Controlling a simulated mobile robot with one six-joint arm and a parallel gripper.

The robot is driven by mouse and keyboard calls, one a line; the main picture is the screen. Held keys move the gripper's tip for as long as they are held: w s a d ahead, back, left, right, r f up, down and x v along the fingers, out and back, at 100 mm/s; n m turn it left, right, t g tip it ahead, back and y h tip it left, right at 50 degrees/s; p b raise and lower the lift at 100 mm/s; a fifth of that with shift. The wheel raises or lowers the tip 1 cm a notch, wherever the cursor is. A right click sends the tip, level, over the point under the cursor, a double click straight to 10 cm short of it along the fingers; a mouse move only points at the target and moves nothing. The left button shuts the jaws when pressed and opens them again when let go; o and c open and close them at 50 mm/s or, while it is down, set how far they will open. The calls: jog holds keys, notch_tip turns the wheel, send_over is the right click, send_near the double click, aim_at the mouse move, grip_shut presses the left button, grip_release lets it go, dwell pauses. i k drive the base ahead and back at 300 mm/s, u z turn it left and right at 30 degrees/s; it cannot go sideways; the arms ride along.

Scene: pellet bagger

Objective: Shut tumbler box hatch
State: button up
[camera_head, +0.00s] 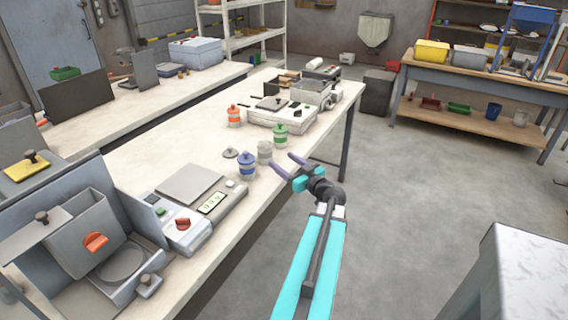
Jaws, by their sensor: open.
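My gripper (284,163) is open and empty over the right edge of the long bench, beside the small jars. At the front left of the bench stands a grey machine with a box (88,228), a red knob (95,242) on its face and a flat, knobbed plate (37,232) at its upper left. Farther along the bench, a pale machine (282,112) has a dark-knobbed lid, with a grey open-topped box (313,92) behind it. I cannot tell which of these is the tumbler box, or how its hatch stands. My gripper touches none of them.
A blue-lidded jar (247,166), a grey jar (265,152), a green-lidded jar (280,136) and an orange-lidded jar (234,116) stand near my gripper. A scale (190,183) sits nearer. Open floor (400,190) lies right of the bench; a pale block (525,275) stands front right.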

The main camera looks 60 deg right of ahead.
aim_at(45, 224)
jog(key=k, duration=1)
